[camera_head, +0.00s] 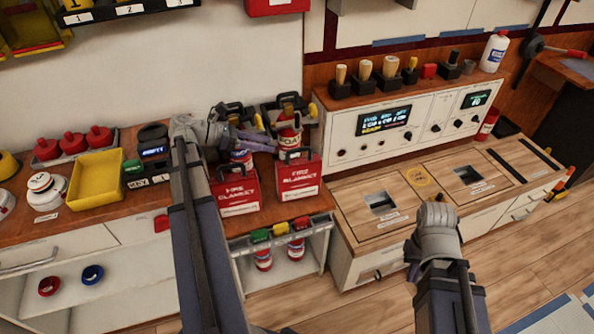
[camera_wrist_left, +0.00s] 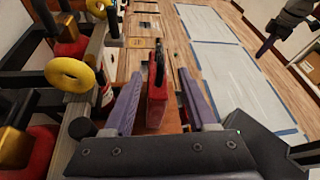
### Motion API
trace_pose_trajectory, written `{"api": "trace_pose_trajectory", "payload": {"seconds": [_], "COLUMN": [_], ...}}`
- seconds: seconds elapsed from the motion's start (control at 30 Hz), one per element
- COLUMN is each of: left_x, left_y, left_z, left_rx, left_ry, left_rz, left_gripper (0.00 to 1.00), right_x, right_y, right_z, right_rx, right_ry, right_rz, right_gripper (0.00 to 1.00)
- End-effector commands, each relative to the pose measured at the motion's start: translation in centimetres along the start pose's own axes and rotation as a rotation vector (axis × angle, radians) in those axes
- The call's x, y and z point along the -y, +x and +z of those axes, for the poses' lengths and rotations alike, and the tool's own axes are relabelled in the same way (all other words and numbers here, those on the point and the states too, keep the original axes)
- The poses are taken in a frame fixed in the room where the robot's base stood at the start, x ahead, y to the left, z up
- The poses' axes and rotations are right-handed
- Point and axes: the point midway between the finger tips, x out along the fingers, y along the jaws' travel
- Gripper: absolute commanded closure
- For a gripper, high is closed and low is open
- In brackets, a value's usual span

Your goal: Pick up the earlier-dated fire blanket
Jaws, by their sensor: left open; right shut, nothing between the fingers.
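Two red boxes lettered "FIRE BLANKET", each with a dark handle, stand side by side at the counter's front edge: a left one (camera_head: 238,196) and a right one (camera_head: 298,181). Smaller print on them is unreadable, so I cannot tell the dates. My left gripper (camera_head: 268,142) is open above and behind them, pointing right. In the left wrist view, a red box with a black handle (camera_wrist_left: 157,104) shows between its spread purple fingers, apparently the right blanket. My right gripper (camera_head: 437,215) is shut and empty over the wooden bench; its fingers are mostly hidden.
Black-handled carriers with red cans (camera_head: 289,135) stand close behind the blankets. A yellow bin (camera_head: 97,178) is on the left counter. A control panel (camera_head: 415,125) with wooden-handled tools on top stands at right. A small shelf (camera_head: 325,240) lies below the blankets.

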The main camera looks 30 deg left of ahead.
Motion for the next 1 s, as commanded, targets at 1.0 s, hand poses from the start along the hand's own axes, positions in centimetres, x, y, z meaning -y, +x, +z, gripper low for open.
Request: {"api": "trace_pose_trajectory", "payload": {"seconds": [1.0], "left_x": [0.0], "left_y": [7.8], "left_z": [-0.1], "left_rx": [0.0], "left_ry": [0.0], "left_rz": [-0.001], "left_gripper": [0.43], "right_x": [0.3], "right_y": [3.0], "right_z": [-0.2], "right_rx": [0.0], "right_ry": [0.0], "right_rz": [0.0], "right_gripper": [1.0]}}
